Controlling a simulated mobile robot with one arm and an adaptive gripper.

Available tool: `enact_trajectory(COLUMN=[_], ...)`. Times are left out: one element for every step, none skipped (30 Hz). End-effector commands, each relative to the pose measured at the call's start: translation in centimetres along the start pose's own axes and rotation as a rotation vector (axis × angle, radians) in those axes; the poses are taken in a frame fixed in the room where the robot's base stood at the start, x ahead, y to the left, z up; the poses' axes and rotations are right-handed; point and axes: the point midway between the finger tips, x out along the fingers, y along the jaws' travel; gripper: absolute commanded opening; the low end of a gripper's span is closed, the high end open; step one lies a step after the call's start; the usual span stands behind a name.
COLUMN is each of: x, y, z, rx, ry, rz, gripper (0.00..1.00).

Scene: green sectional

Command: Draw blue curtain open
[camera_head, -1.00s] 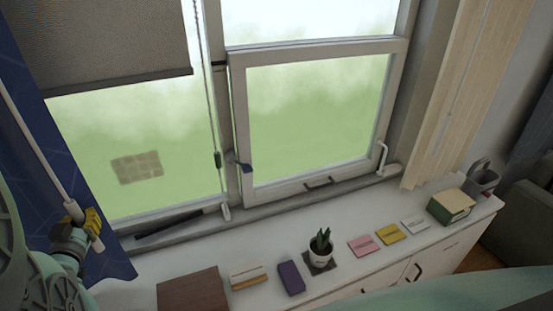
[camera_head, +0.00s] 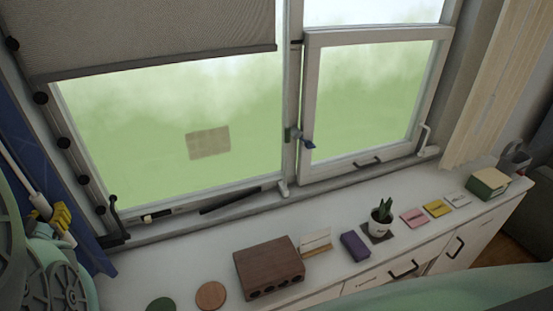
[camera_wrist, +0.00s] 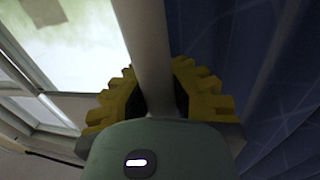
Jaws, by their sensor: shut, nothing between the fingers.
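The blue curtain (camera_head: 32,158) hangs at the far left of the head view, beside the window frame. It fills the right of the wrist view (camera_wrist: 255,65). A white rod (camera_head: 20,172) slants down in front of the curtain to my gripper (camera_head: 62,218). In the wrist view the rod (camera_wrist: 146,40) runs between the yellow fingers of my gripper (camera_wrist: 157,95). My gripper is shut; a firm hold on the rod cannot be made out. The rod's top end is out of view.
A grey blind (camera_head: 150,35) half covers the left window pane. Black knobs and a crank handle (camera_head: 115,220) line the left frame. The white sill cabinet (camera_head: 335,250) bears a brown box (camera_head: 268,268), a purple block (camera_head: 355,246) and a potted plant (camera_head: 381,215).

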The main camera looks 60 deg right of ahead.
Motion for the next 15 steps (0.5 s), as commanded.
enact_trajectory(x=[-0.1,-0.1,-0.2,-0.3,-0.3,-0.4,-0.4,-0.4,-0.4,-0.4,-0.5,-0.5,-0.5,-0.5,-0.5], y=[-0.6,-0.8,-1.1,-1.3,-1.4,-1.6,-1.7,-1.8,-1.9,-1.9,-2.0,-2.0,-2.0,-2.1,-2.1], z=[0.1,0.1,0.1,0.1,0.1,0.1,0.1,0.1,0.0,0.0,0.0,0.0,0.0,0.0,0.0], rx=[0.002,0.002,0.001,0.0,0.0,0.001,0.001,0.001,0.001,0.001,0.001,0.001,0.001,0.001,0.001], ry=[0.003,0.002,0.001,0.001,0.0,-0.001,-0.001,0.0,0.0,0.0,0.0,0.0,-0.001,-0.001,-0.002], rz=[-0.003,-0.004,-0.005,-0.006,-0.006,-0.005,-0.004,-0.004,-0.004,-0.004,-0.003,-0.004,-0.004,-0.005,-0.006], gripper=[0.0,0.0,0.0,0.0,0.0,0.0,0.0,0.0,0.0,0.0,0.0,0.0,0.0,0.0,0.0])
